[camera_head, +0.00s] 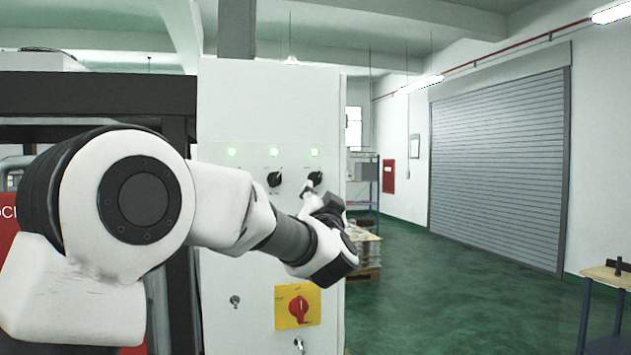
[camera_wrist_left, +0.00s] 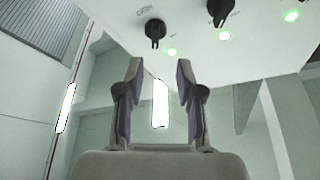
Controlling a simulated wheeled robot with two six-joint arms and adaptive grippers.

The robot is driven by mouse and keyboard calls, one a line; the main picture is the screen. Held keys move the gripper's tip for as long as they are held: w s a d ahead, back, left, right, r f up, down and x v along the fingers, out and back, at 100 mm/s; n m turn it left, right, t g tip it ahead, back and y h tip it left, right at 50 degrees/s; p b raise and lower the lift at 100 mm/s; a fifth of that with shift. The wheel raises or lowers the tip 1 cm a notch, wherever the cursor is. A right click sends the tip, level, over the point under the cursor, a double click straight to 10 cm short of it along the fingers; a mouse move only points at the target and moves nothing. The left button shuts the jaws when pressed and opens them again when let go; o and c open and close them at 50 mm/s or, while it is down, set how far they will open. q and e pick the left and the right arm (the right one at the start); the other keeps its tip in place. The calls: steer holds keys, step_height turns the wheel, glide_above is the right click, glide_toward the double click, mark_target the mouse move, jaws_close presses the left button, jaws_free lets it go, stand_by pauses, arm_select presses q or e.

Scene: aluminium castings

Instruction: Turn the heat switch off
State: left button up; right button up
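A white control cabinet (camera_head: 270,110) carries black rotary switches in a row under green lamps. The right-hand switch (camera_head: 316,178) shows close to my left gripper (camera_head: 308,188). In the left wrist view this switch (camera_wrist_left: 155,29) appears upside down, with a small label that seems to read HEAT. Its lamp (camera_wrist_left: 172,52) is lit green. In that view my left gripper (camera_wrist_left: 158,68) is open and empty, its fingers apart, and the switch lies beyond the fingertips, not between them. A second black switch (camera_head: 274,179) is to its left. My right gripper is not in view.
A red rotary switch on a yellow plate (camera_head: 298,307) sits lower on the cabinet, below my arm. A keyhole-like fitting (camera_head: 235,301) is to its left. Open green floor (camera_head: 440,290) lies to the right, with a roller shutter (camera_head: 497,155) behind.

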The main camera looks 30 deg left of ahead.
mark_target(317, 181)
arm_select(q)
steer(key=p+x, duration=0.1)
steer(key=x, duration=0.1)
steer(key=p+x, duration=0.1)
steer(key=x, duration=0.2)
steer(key=p+x, duration=0.2)
steer(key=shift+w+f, duration=0.15)
steer(key=shift+w, duration=0.45)
steer(key=shift+w+a, duration=0.1)
steer(key=shift+a, duration=0.2)
steer(key=shift+d, duration=0.1)
jaws_close()
